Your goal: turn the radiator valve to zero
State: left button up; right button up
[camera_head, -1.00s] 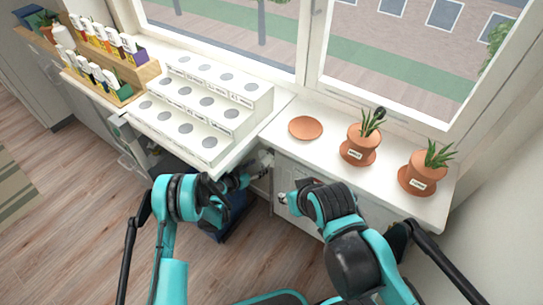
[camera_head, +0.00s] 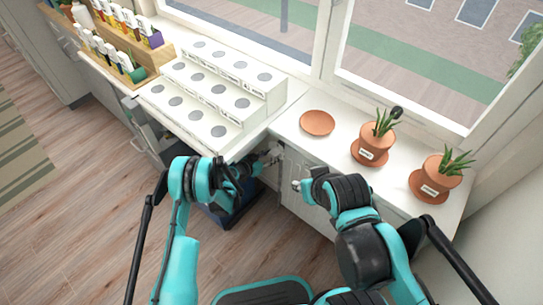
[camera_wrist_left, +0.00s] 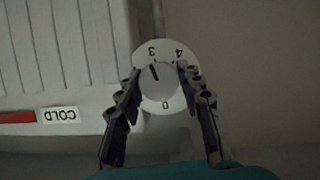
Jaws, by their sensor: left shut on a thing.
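The radiator valve shows in the left wrist view as a round pale knob (camera_wrist_left: 163,98) in front of a white dial (camera_wrist_left: 146,49). The numbers 3, 4 and 0 are readable on the dial. The dark pointer line on the knob points up, close to the 3, with the 0 at the bottom. My left gripper (camera_wrist_left: 160,90) is shut on the knob, one finger on each side. In the head view my left gripper (camera_head: 272,157) is low beneath the sill edge, and the valve cannot be made out there. My right gripper (camera_head: 297,186) is small, beside the cabinet front; its fingers are unclear.
The white ribbed radiator (camera_wrist_left: 65,50) has a label reading COLD (camera_wrist_left: 60,115) beside a red strip. Above stand a white tiered stand (camera_head: 215,95), an empty terracotta saucer (camera_head: 317,122) and two potted plants (camera_head: 372,145) (camera_head: 435,180). Open floor (camera_head: 75,220) lies left.

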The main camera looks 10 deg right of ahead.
pick_arm(q)
jog(key=shift+w+n+g+h, duration=0.1)
jog(key=shift+n+g+h, duration=0.45)
jog(key=shift+n, duration=0.6)
jog(key=shift+w+n+g+h, duration=0.1)
jog(key=shift+n+g+h, duration=0.4)
jog(key=shift+n, duration=0.65)
jog(key=shift+h, duration=0.25)
jog(key=o, duration=1.2)
jog(key=shift+c, duration=0.2)
jog(key=shift+s, duration=0.1)
jog(key=v, duration=1.2)
